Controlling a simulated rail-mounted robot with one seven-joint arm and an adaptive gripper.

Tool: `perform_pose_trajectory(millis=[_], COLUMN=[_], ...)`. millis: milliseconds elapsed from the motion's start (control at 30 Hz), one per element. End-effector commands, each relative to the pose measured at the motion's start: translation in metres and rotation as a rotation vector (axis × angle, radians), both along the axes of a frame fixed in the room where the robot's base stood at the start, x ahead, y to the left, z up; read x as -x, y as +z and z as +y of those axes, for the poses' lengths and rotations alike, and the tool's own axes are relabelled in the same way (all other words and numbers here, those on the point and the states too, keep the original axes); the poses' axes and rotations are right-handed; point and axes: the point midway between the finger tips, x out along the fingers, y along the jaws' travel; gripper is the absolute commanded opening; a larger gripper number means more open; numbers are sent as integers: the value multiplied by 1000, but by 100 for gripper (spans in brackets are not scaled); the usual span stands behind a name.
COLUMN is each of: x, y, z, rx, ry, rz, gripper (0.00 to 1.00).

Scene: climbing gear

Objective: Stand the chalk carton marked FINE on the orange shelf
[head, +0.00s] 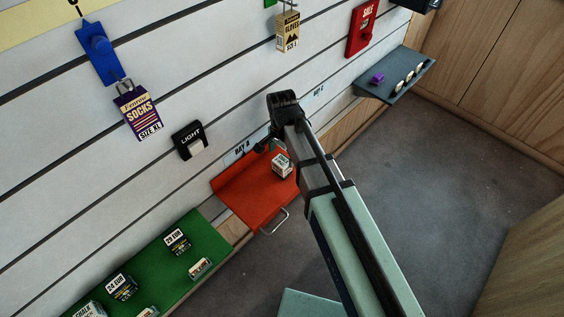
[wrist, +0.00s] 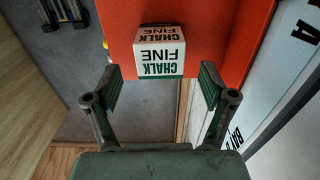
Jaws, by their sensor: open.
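The chalk carton marked FINE (wrist: 160,52) is a small white box with a green band and dark lettering. In the wrist view it stands on the orange shelf (wrist: 230,35), near the shelf's edge. In the head view the carton (head: 282,166) is on the orange shelf (head: 250,203), beside my arm. My gripper (wrist: 157,90) is open, its two fingers apart, with the carton just beyond and between the fingertips. The fingers do not appear to touch it. In the head view my gripper (head: 268,146) is small and partly hidden by my arm.
A green shelf (head: 205,228) with several cartons is at the lower left. A grey shelf (head: 408,72) with small items is at the upper right. A wire handle (head: 277,222) juts from the orange shelf's front. Packets hang on the slatted wall. The floor at right is clear.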

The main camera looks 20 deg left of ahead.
Motion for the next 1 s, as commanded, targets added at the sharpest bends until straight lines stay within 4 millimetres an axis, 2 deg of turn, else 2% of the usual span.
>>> perform_pose_trajectory(millis=[200, 400, 600, 1000], x=[0, 0, 0, 0], y=[36, 54, 60, 58], z=[0, 0, 0, -3], rx=[-1, -1, 0, 1], ry=[0, 0, 0, 2], rz=[-2, 0, 0, 0], gripper=[83, 83, 83, 83])
